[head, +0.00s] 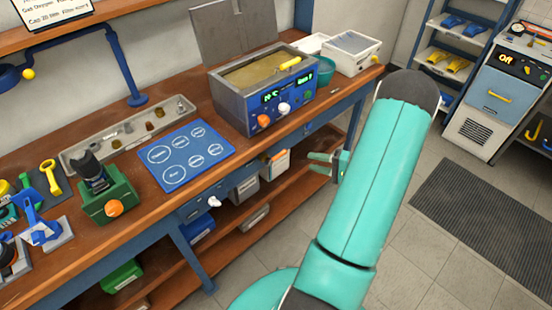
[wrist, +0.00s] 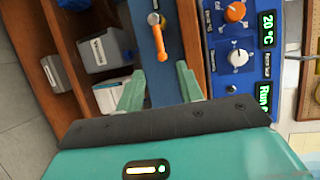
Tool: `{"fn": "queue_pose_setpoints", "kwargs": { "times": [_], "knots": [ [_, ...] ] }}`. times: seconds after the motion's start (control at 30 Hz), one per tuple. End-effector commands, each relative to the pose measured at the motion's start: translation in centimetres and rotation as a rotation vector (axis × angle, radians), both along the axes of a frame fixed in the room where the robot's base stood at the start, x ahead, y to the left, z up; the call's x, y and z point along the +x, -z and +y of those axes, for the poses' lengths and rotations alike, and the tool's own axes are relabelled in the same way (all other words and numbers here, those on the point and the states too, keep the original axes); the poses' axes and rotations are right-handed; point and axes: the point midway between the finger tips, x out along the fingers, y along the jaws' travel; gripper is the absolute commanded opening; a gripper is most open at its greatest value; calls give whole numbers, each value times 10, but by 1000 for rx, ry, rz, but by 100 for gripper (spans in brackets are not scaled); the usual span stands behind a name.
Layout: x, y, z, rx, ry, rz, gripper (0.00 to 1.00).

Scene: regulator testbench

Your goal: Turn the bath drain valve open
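The bath drain valve shows in the wrist view as an orange lever (wrist: 158,40) with a grey round hub (wrist: 153,18), on the blue front rail of the bench beside the bath panel. I cannot make it out clearly in the head view. The bath (head: 262,85) is a grey open tank with a blue control panel on the bench. My gripper (wrist: 159,72) is open and empty, its teal fingers apart with the lever's free end just beyond and between the tips. In the head view my gripper (head: 325,163) is below the bath, in front of the bench, partly hidden by my arm.
The panel has an orange knob (wrist: 235,12) and a white knob (wrist: 238,57) close to the valve. Boxes (wrist: 102,52) stand on the wooden shelf (head: 150,282) under the bench. A green holder (head: 107,200) stands at left. The floor (head: 440,240) in front is clear.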

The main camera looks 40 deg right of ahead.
Motion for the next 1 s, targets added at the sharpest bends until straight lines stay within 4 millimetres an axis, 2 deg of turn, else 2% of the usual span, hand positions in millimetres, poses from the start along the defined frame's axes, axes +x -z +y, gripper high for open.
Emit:
{"fn": "queue_pose_setpoints", "kwargs": {
  "times": [0.17,0.6,0.8,1.0],
  "knots": [
    [23,4,7,0,-4,1,37],
    [99,19,44,1,-8,2,37],
    [117,23,54,-1,-8,2,37],
    [120,23,56,-1,-7,2,37]
  ]
}}
